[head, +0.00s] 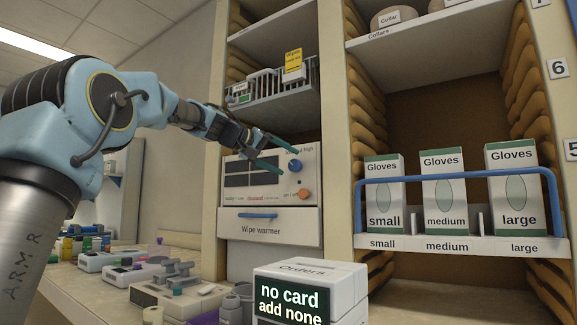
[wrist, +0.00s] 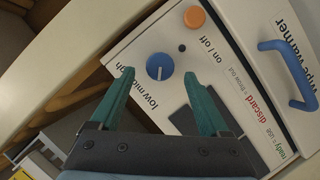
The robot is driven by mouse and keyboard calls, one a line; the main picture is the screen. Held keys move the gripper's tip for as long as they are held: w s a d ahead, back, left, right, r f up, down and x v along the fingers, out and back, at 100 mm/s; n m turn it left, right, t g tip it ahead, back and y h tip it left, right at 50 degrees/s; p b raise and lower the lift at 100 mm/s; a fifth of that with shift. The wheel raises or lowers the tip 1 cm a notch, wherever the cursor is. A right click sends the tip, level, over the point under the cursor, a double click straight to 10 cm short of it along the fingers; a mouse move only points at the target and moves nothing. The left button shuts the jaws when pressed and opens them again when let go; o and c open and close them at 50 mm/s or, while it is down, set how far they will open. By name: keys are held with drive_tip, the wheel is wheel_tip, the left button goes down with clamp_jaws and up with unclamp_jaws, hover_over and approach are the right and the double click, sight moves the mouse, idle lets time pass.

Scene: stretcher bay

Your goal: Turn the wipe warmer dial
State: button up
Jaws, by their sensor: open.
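The wipe warmer (head: 265,172) is a white box on a shelf of the left cabinet, with a dark window in its front. Its blue dial (head: 295,165) is at the upper right of that front, below a low-to-high label. In the wrist view the dial (wrist: 160,66) shows a pale pointer mark and lies between the lines of my two fingertips. My gripper (head: 281,157) is open, with green fingers, in front of the warmer and just left of the dial. The wrist view shows the fingers (wrist: 159,76) apart and empty; I cannot tell whether they touch the dial.
An orange on/off button (head: 303,194) sits below the dial, with a small dark spot between. A drawer with a blue handle (head: 258,215) is underneath. A wire basket (head: 275,90) is on the shelf above. A white Orders box (head: 312,283) stands in front, and glove boxes (head: 444,190) at right.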

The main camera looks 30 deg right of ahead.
drive_tip(key=b+v, duration=0.1)
drive_tip(key=v, duration=0.7)
drive_tip(key=shift+a, duration=0.15)
